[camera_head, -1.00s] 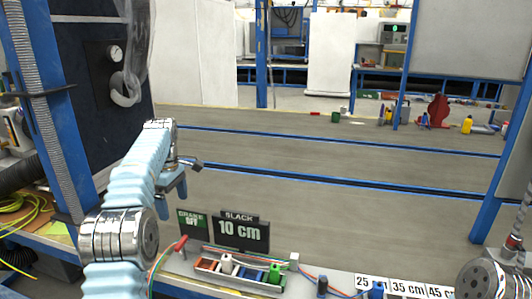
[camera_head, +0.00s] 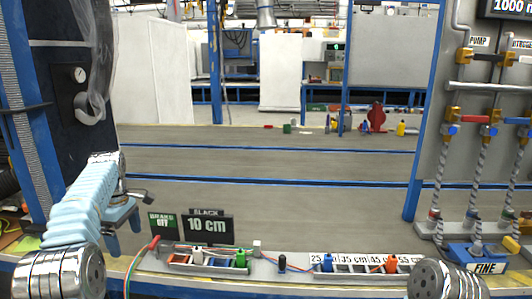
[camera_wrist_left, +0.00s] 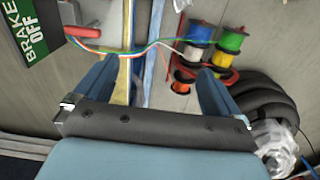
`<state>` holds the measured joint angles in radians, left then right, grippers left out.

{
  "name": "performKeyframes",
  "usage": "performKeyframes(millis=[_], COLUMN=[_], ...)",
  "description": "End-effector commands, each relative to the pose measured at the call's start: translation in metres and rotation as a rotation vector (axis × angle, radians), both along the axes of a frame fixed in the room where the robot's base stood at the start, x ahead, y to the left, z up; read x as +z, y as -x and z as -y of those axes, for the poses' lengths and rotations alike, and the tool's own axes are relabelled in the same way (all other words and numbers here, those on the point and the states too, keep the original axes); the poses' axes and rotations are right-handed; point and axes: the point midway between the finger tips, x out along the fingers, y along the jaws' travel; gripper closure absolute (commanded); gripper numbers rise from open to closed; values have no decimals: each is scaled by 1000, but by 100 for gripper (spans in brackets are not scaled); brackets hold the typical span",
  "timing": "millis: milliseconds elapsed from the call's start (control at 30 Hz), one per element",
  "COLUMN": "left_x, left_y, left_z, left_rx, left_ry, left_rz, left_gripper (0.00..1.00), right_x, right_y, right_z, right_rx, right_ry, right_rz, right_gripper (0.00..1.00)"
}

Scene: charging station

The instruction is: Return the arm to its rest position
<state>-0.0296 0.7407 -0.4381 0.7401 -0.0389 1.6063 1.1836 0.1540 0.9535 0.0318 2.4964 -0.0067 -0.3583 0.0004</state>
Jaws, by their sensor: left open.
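My left arm (camera_head: 80,208) comes in from the left, pale blue with a silver joint. Its gripper (camera_head: 122,220) hangs at the arm's far end, left of the signs, fingers pointing down. In the left wrist view the two blue fingers of this gripper (camera_wrist_left: 160,92) stand wide apart with nothing gripped. Thin coloured wires and a pale strip show beyond them. Of my right arm, only a silver joint (camera_head: 440,281) shows at the bottom right; its gripper is out of view.
The "10 cm" sign (camera_head: 208,228) and brake sign (camera_head: 164,227) stand behind the tray of coloured connectors (camera_head: 208,261). Coloured spools (camera_wrist_left: 199,48) show in the wrist view. A blue post stands far left; a pump panel (camera_head: 468,65) with hoses stands right.

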Motion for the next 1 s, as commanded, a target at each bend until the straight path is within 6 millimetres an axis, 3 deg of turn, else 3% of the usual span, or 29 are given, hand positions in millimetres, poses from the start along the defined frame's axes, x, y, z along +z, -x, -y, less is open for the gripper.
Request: performKeyframes(millis=[267,367,567,667,767,800,867,900,1000], left_x=[-57,-87,-167,-217,-283,-312,-349,-371,-411], left_y=[-8,-9,-2,10,39,57,87,110,174], left_z=[4,7,22,35,59,72,94,110,150], left_rx=[-95,-145,-283,-371,-494,-553,-639,-698,-838], left_ry=[21,34,68,93,131,150,178,195,236], left_rz=[-8,-10,-6,-3,6,12,28,40,77], left_gripper=[2,2,2,2,2,2,2,2,2], right_x=[-1,-1,-1,-1,-1,-1,-1,-1,0], right_y=[0,0,0,0,0,0,0,0,0], right_z=[0,0,0,0,0,0,0,0,0], right_rx=[0,0,0,0,0,0,0,0,0], right_ry=[0,0,0,0,0,0,0,0,0], right_rz=[-1,-1,-1,-1,-1,-1,-1,-1,-1], right_gripper=[57,57,57,57,57,57,57,57,57])
